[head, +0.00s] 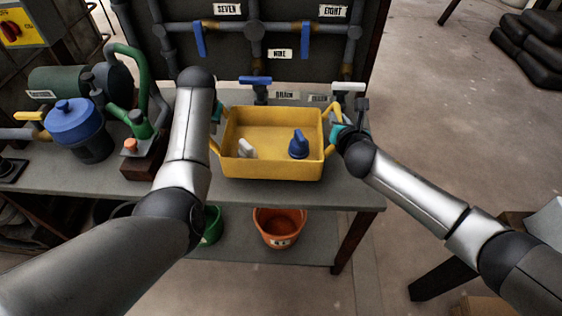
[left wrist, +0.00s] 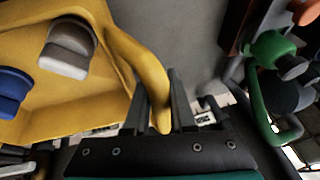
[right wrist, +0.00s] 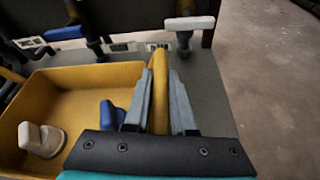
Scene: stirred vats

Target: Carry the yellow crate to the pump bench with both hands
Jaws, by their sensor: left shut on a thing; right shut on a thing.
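The yellow crate (head: 272,170) is at the right part of the pump bench (head: 350,192), level, on or just above the top; I cannot tell which. It holds a white-handled part (head: 246,149) and a blue-handled part (head: 299,145). My left gripper (head: 216,120) is mostly hidden behind my forearm in the head view; in the left wrist view (left wrist: 160,105) its fingers are around the crate's yellow handle. My right gripper (head: 337,127) is shut on the opposite handle, which stands between its fingers in the right wrist view (right wrist: 160,100).
A blue-lidded pump (head: 78,130) and green pipework (head: 140,122) stand on the bench at left. Valves with a blue handle (head: 255,80) and a white handle (head: 348,87) stand just behind the crate. An orange bucket (head: 280,226) is below.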

